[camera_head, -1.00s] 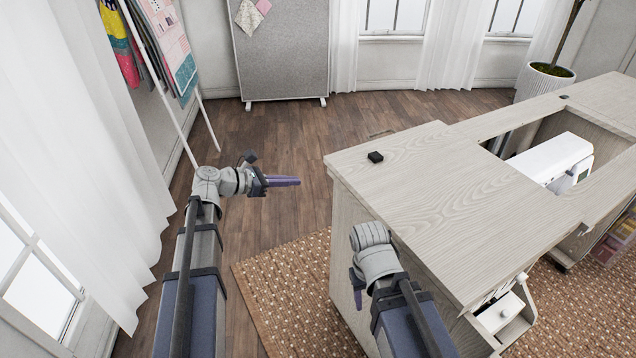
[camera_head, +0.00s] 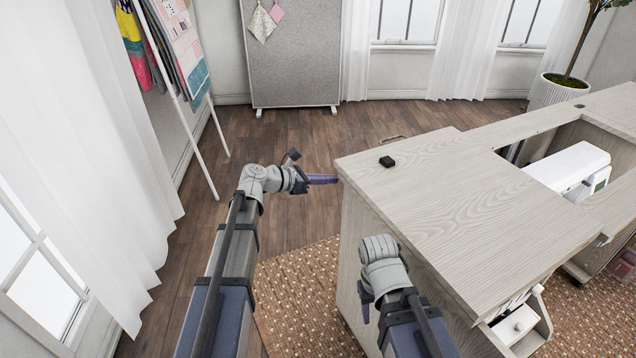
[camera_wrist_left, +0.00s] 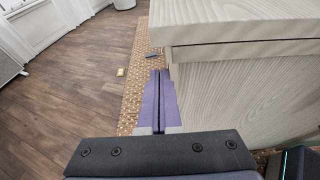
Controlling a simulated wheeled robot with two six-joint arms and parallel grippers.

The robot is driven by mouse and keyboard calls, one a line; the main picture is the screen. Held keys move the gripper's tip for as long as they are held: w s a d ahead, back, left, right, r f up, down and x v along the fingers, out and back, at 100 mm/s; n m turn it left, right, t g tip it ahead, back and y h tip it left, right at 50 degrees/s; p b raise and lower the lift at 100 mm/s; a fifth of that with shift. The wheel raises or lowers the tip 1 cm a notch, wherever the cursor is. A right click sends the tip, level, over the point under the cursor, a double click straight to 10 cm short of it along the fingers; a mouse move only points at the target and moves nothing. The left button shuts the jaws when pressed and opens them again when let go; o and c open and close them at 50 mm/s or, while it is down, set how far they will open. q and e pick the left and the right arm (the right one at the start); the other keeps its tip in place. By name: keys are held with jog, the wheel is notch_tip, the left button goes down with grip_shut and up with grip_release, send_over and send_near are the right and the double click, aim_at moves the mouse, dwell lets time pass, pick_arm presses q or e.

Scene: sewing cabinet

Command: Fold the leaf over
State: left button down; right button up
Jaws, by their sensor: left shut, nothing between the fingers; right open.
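The leaf (camera_head: 470,200) is a pale wood-grain panel lying flat on the near end of the sewing cabinet (camera_head: 375,215). In the left wrist view the leaf (camera_wrist_left: 235,22) shows as the upper of two stacked slabs, with a thin seam below it. My left gripper (camera_head: 328,179) is shut and empty, its purple fingers pointing at the leaf's far left corner. In the left wrist view its fingers (camera_wrist_left: 161,90) are just left of the slab edges; contact cannot be told. My right gripper (camera_head: 365,300) hangs low beside the cabinet's left side, partly hidden by its wrist.
A white sewing machine (camera_head: 568,170) sits in the cabinet's opening. A patterned rug (camera_head: 300,300) lies on the floor.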

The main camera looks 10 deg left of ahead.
pick_arm(q)
jog(key=shift+s+r+p, duration=0.1)
jog(key=shift+r+p, duration=0.75)
jog(key=shift+r, duration=0.5)
pick_arm(e)
jog(key=shift+r, duration=1.35)
pick_arm(q)
jog(key=s+d+r+m+p, duration=0.1)
jog(key=s+d+r+p, duration=0.1)
jog(key=r+p, duration=1)
jog(key=s+d+r+m+t+p, duration=0.1)
jog(key=s+d+r+m+p, duration=0.1)
jog(key=r+p, duration=1.1)
jog(key=shift+s+r+y, duration=0.25)
jog(key=shift+s+y, duration=0.15)
jog(key=shift+s, duration=0.2)
pick_arm(e)
notch_tip(320, 180, up, 25)
pick_arm(q)
jog(key=shift+f, duration=0.1)
pick_arm(e)
jog(key=shift+a+f, duration=0.1)
